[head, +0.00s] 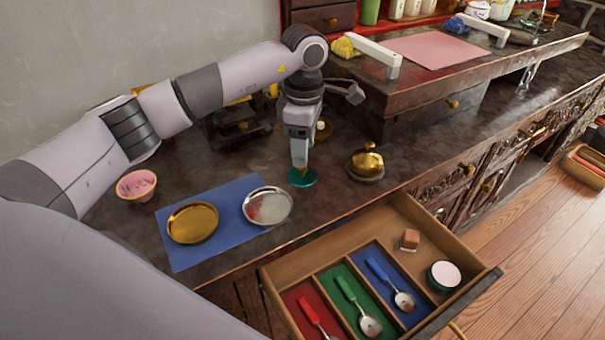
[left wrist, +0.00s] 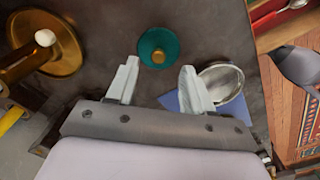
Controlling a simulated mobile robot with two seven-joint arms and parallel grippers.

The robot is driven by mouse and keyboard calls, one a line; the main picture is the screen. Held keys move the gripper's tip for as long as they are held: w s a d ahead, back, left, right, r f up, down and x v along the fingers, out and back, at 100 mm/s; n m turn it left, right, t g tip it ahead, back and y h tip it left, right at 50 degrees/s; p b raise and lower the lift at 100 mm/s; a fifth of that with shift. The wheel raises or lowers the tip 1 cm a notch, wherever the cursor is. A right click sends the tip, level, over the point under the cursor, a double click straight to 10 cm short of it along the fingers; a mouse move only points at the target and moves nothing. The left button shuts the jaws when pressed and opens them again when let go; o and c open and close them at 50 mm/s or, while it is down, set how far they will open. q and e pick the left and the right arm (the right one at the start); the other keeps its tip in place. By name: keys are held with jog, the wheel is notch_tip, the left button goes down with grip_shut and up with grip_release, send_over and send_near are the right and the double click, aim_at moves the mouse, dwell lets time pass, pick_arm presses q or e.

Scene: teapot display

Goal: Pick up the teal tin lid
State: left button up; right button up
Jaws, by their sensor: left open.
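The teal tin lid (head: 303,179) lies on the dark countertop, right of the silver dish. It is a round teal disc with a small gold knob, seen from above in the left wrist view (left wrist: 160,47). My left gripper (head: 300,163) points down just above the lid in the head view. In the left wrist view the two fingers (left wrist: 157,82) are spread apart with nothing between them, and the lid shows beyond the fingertips. Part of the lid is hidden behind the gripper in the head view. My right gripper is not in view.
A silver dish (head: 268,206) and a gold dish (head: 192,223) lie on a blue mat (head: 225,244) to the left. A gold pot (head: 366,162) stands right of the lid. An open drawer (head: 413,207) with spoons and a teal tin (head: 444,276) juts out in front.

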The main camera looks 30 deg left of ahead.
aim_at(302, 172)
pick_arm(q)
notch_tip(302, 172, down, 5)
jog(key=shift+a+r+b, duration=0.15)
jog(key=shift+b, duration=0.15)
grip_shut()
jog(key=shift+w+r, duration=0.1)
jog(key=shift+r, duration=0.05)
